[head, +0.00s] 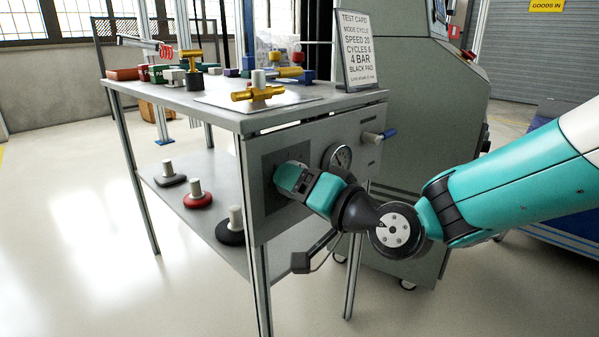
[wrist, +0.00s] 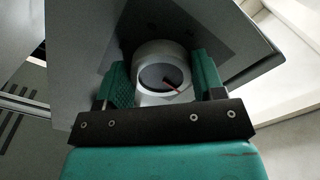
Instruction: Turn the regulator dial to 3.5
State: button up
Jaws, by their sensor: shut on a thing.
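The regulator dial (wrist: 160,74) is a round light-grey knob with a dark face and a reddish pointer line, on the front panel of the bench. In the wrist view the pointer runs toward the lower right of the face. My gripper (wrist: 163,82) has one green finger on each side of the knob and is shut on it. In the head view my gripper (head: 290,180) is against the dark square on the panel and hides the dial. A round gauge (head: 339,158) sits on the panel to the right; its reading is too small to tell.
The bench top (head: 215,118) carries brass fittings, small blocks and a test card (head: 357,50) reading 4 bar. Several pads with posts stand on the lower shelf (head: 150,180). A grey cabinet (head: 430,100) stands behind.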

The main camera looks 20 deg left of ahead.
jog(key=shift+m+p, duration=0.65)
jog(key=shift+m, duration=0.35)
jog(key=o, duration=0.9)
jog(key=shift+d, duration=0.1)
jog(key=shift+b+v, duration=1.55)
jog(key=shift+v, duration=7.1)
